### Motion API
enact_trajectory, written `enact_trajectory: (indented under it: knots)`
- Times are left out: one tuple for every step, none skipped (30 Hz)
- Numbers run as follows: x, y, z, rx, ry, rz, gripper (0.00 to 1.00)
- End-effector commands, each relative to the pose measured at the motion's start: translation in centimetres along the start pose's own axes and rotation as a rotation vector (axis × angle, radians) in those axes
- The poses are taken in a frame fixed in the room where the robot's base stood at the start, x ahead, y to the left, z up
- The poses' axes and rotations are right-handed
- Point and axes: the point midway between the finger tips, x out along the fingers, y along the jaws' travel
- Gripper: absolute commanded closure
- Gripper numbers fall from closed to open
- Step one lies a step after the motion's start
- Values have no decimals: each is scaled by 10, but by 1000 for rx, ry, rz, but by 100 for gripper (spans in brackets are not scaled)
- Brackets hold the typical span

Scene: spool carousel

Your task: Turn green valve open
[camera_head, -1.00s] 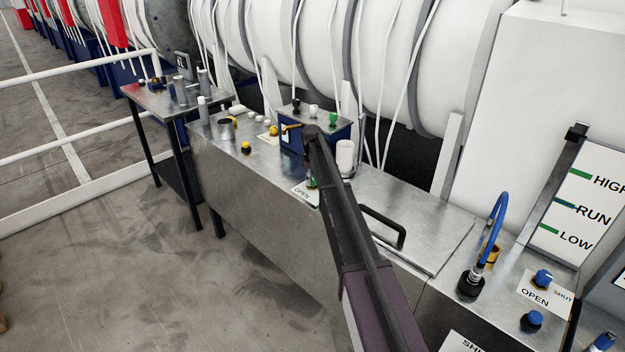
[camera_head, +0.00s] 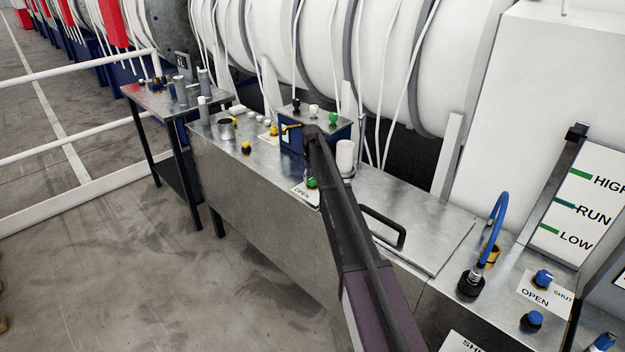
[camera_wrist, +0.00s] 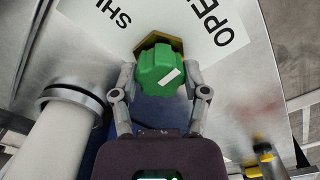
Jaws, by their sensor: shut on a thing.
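The green valve (camera_wrist: 158,72) is a ribbed knob with a white pointer mark, set on a brass hex base on a white plate (camera_wrist: 110,20) lettered OPEN and SHUT (partly cut off). The mark slants toward the OPEN lettering in the wrist view. My gripper (camera_wrist: 160,80) is shut on the valve, one finger on each side of it. In the head view, only a bit of the green valve (camera_head: 311,183) shows beside my arm, above the OPEN label (camera_head: 303,196). My arm hides the rest of it there.
A white cylinder (camera_head: 345,155) stands close to the right of my arm; it also shows at left in the wrist view (camera_wrist: 50,140). A blue box (camera_head: 292,142) with small knobs is behind. A black handle (camera_head: 384,226) rises from the bench lid nearby.

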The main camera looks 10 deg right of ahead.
Motion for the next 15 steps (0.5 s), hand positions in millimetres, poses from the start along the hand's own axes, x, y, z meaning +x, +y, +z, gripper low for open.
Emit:
enact_trajectory:
  knots:
    - [0,1,2,26,-3,2,89]
    - [0,1,2,40,-3,2,89]
    - [0,1,2,59,-3,2,89]
    - [0,1,2,69,-3,2,89]
    - [0,1,2,80,-3,2,89]
    - [0,1,2,92,-3,2,89]
    - [0,1,2,99,-3,2,89]
    - [0,1,2,105,-3,2,89]
    - [0,1,2,113,-3,2,89]
    - [0,1,2,116,-3,2,89]
    - [0,1,2,119,-3,2,89]
    - [0,1,2,122,-3,2,89]
    - [0,1,2,123,-4,2,89]
    - [0,1,2,124,-4,2,89]
    - [0,1,2,124,-4,2,89]
